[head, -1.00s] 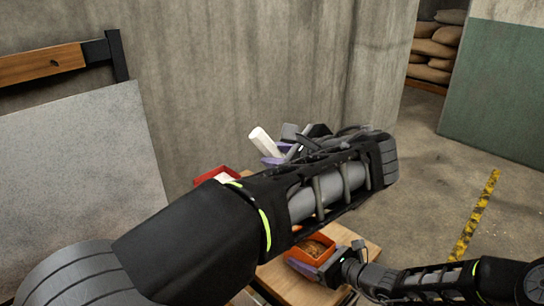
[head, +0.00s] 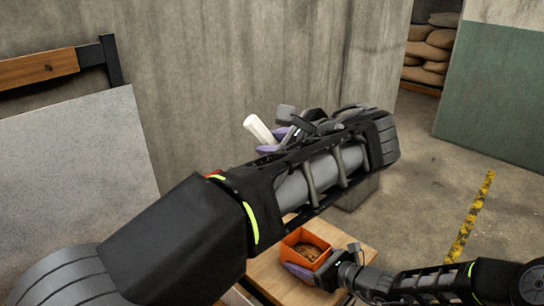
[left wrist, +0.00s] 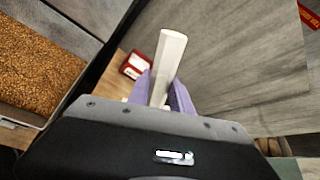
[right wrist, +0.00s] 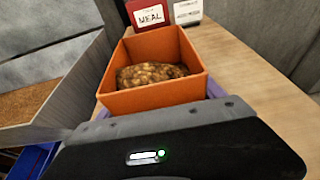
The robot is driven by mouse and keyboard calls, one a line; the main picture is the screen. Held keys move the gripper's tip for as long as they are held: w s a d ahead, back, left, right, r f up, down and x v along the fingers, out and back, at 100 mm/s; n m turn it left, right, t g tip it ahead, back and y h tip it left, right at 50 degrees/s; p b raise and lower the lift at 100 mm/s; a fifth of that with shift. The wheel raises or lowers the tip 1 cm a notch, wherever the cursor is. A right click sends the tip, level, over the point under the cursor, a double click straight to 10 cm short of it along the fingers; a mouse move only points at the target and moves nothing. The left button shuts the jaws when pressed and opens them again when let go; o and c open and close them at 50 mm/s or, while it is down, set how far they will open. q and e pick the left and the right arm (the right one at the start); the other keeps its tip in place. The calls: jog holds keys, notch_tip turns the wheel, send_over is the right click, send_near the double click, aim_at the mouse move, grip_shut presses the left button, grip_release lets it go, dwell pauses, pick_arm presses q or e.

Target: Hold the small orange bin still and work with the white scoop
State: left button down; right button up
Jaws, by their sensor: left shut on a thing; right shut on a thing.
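The white scoop (head: 258,129) is held up by my left gripper (head: 276,145), which is shut on it in front of the wall. The left wrist view shows a pale bar of the scoop (left wrist: 169,52) between the purple fingers; its other end is hidden. The small orange bin (head: 293,245) stands on the wooden table, with brown lumpy grain inside. My right gripper (head: 306,272) is shut on the near side of the bin. In the right wrist view the bin (right wrist: 155,97) is upright, with purple fingers partly showing at its sides.
A red card reading MEAL (right wrist: 148,16) and a white card (right wrist: 187,11) stand behind the bin. A large container of grain (left wrist: 35,65) lies at the left wrist view's left. My left arm hides much of the table (head: 345,240) in the head view.

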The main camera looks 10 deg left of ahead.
pick_arm(q)
notch_tip(320, 180, up, 3)
jog(key=shift+f, duration=0.2)
pick_arm(e)
jog(key=o, duration=1.8)
jog(key=shift+c, duration=0.2)
jog(key=shift+d, duration=0.1)
jog(key=v, duration=1.1)
jog(key=shift+s+d+r, duration=0.15)
jog(key=shift+s+d, duration=0.1)
jog(key=shift+d, duration=0.05)
